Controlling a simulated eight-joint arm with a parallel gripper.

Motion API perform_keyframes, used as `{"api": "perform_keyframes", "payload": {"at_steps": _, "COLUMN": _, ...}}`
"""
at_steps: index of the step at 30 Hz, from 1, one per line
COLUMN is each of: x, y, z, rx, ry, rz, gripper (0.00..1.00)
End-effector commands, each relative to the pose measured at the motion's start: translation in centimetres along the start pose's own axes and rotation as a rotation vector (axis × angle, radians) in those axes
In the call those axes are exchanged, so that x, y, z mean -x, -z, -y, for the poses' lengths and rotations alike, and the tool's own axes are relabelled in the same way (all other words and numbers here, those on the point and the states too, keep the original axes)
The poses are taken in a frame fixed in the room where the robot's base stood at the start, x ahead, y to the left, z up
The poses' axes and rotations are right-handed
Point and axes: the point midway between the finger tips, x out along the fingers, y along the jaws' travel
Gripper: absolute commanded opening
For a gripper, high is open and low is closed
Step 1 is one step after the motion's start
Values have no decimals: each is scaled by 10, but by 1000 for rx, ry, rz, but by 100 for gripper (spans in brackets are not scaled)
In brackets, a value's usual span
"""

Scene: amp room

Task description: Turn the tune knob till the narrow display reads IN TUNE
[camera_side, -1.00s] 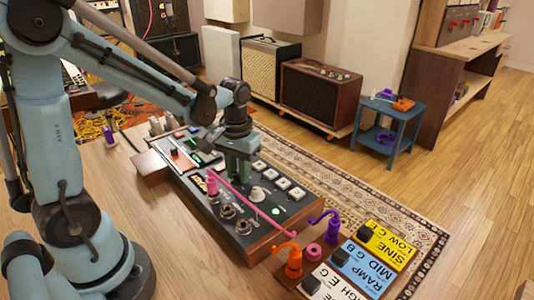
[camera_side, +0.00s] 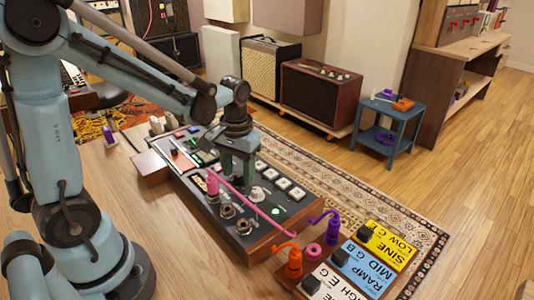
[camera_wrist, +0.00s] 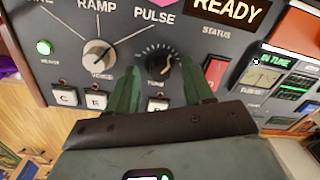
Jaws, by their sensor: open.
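The black tune knob (camera_wrist: 156,67) is on the dark console panel, with tick marks around it and a TUNE label below. My gripper (camera_wrist: 160,72) is open, with one green fingertip on each side of the knob and a visible gap to it. In the side view my gripper (camera_side: 238,172) points down over the console (camera_side: 262,240), hiding the knob. The narrow display (camera_wrist: 270,60) at the right of the wrist view shows small green text that appears to read IN TUNE.
A larger display (camera_wrist: 228,12) reads READY. A pink cable (camera_side: 250,200) crosses the console. Coloured cards (camera_side: 362,262) lie at its near right end.

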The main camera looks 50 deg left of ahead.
Motion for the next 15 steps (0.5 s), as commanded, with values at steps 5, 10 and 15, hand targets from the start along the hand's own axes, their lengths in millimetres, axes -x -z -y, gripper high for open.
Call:
{"api": "perform_keyframes", "payload": {"at_steps": 5, "x": 17, "y": 0, "z": 0, "rx": 0, "ry": 0, "rz": 0, "gripper": 52}}
{"api": "perform_keyframes", "payload": {"at_steps": 10, "x": 42, "y": 0, "z": 0, "rx": 0, "ry": 0, "rz": 0, "gripper": 52}}
{"api": "perform_keyframes", "payload": {"at_steps": 15, "x": 68, "y": -1, "z": 0, "rx": 0, "ry": 0, "rz": 0, "gripper": 52}}
